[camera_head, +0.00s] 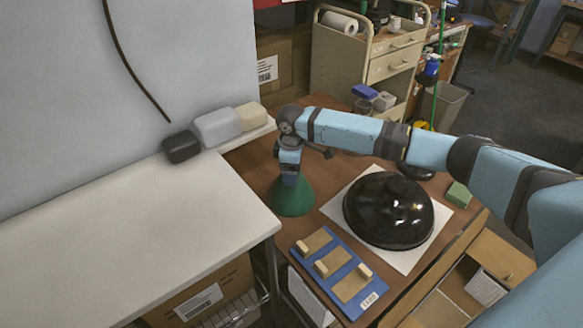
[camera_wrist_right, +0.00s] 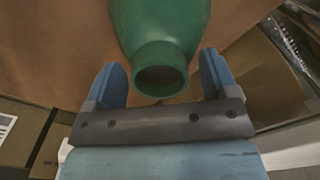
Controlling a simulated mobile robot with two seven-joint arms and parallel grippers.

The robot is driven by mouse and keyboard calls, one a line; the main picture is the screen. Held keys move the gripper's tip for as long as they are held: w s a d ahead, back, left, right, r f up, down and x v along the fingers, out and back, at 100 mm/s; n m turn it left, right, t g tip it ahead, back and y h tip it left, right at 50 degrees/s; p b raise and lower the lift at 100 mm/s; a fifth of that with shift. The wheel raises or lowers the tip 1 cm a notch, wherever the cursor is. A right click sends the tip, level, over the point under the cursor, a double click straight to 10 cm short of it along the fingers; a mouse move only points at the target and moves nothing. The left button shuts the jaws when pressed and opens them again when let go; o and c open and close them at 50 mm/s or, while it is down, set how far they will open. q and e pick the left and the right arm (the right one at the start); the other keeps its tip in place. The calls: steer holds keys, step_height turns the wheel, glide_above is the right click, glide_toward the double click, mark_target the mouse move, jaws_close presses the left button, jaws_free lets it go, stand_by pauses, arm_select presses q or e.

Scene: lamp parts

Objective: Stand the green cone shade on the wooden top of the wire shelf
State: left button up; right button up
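The green cone shade (camera_head: 291,199) stands wide end down on the brown wooden tabletop (camera_head: 325,185), close to the white table. My right gripper (camera_head: 290,172) comes down over its narrow end from above. In the right wrist view, the shade's neck with its round opening (camera_wrist_right: 160,72) lies between the two blue fingers of my right gripper (camera_wrist_right: 163,80). The fingers are apart, with a gap on each side of the neck. My left gripper is out of view. A wire rack (camera_head: 235,312) shows partly below the white table; I cannot tell whether it is the wire shelf.
A black dome (camera_head: 388,210) sits on a white sheet right of the shade. A blue board with wooden blocks (camera_head: 340,270) lies in front. A green block (camera_head: 458,195) is farther right. The white table (camera_head: 130,245) is mostly clear, with rounded objects (camera_head: 215,127) along its back.

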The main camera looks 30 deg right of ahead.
steer(key=shift+r, duration=0.15)
step_height(320, 180, up, 12)
steer(key=shift+p, duration=0.45)
stand_by(0.4)
steer(key=shift+r, duration=0.1)
